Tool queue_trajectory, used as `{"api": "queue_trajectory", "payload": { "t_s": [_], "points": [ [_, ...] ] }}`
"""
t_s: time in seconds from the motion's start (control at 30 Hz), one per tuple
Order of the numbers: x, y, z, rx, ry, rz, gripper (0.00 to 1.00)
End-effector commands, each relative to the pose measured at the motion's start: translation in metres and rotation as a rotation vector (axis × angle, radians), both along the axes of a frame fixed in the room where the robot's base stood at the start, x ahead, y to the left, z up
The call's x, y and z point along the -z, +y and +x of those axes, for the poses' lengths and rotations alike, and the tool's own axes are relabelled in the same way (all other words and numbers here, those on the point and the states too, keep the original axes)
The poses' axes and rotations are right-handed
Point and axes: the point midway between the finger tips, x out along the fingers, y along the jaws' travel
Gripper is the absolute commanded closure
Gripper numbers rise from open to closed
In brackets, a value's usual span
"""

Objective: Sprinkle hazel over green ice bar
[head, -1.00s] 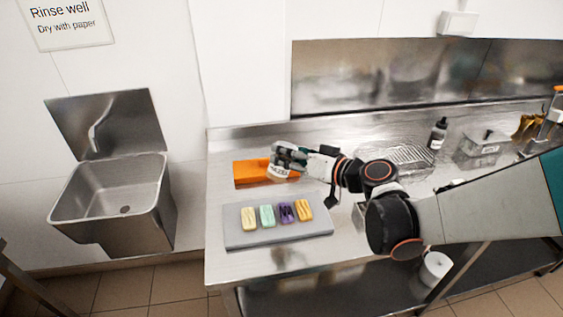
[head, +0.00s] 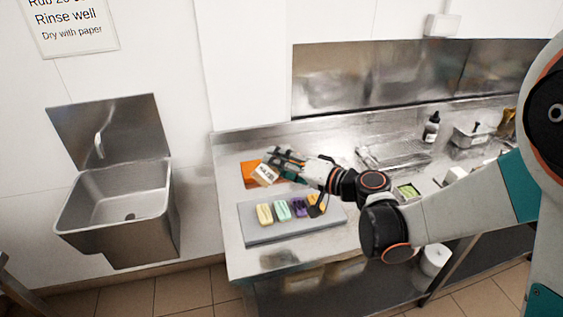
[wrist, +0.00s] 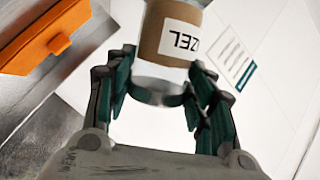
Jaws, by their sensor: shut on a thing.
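My gripper (head: 278,166) is shut on the hazel jar (head: 264,174), a pale container with a brown band and a white label. The jar is tilted in the head view, held above the counter just behind the tray. The green ice bar (head: 282,210) lies on the grey tray (head: 272,233), second from the left. The jar is above and left of it in the picture, apart from it. I cannot see anything falling from the jar.
An orange box (head: 249,172) stands behind the jar. A small container with green contents (head: 408,191) and a dark bottle (head: 431,127) are farther right. A sink (head: 115,205) is at left.

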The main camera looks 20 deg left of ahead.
Motion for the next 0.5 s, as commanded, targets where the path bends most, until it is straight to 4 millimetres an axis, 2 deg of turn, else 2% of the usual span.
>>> {"api": "queue_trajectory", "payload": {
  "t_s": [0.03, 0.5],
  "points": [
    [0.009, 0.0, 0.0, 0.0, 0.031, 0.023, 0.75],
    [0.056, 0.002, -0.002, 0.0, 0.315, 0.234, 0.75]
  ]
}}
